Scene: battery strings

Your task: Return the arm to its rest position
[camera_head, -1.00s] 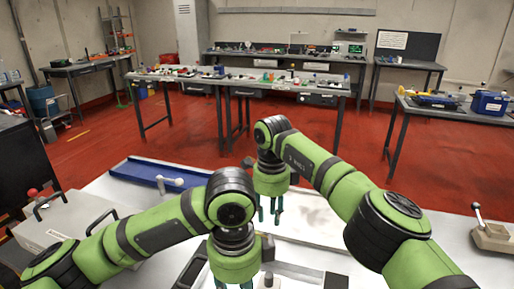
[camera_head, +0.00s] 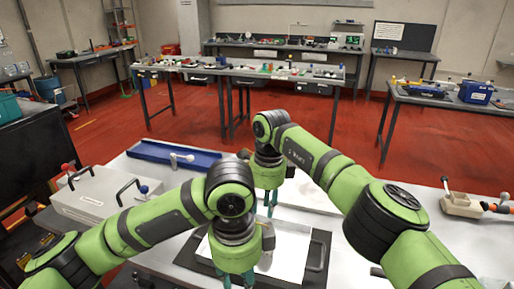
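My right gripper (camera_head: 270,203) points down over the middle of the white worktable (camera_head: 390,212). Its teal fingers show a narrow gap with nothing visible between them, and their tips are close to a white panel behind my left wrist. My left gripper (camera_head: 238,281) points down nearer to me, over a black tray with a pale inner surface (camera_head: 292,255). Its fingers are cut off by the bottom edge of the view, so its opening is unclear. Both of my green arms are bent at the middle of the view and partly hide the table and tray.
A blue tray (camera_head: 158,152) lies at the table's back left. A grey box with black handles (camera_head: 95,200) is at the left. Other workbenches stand farther back across the red floor.

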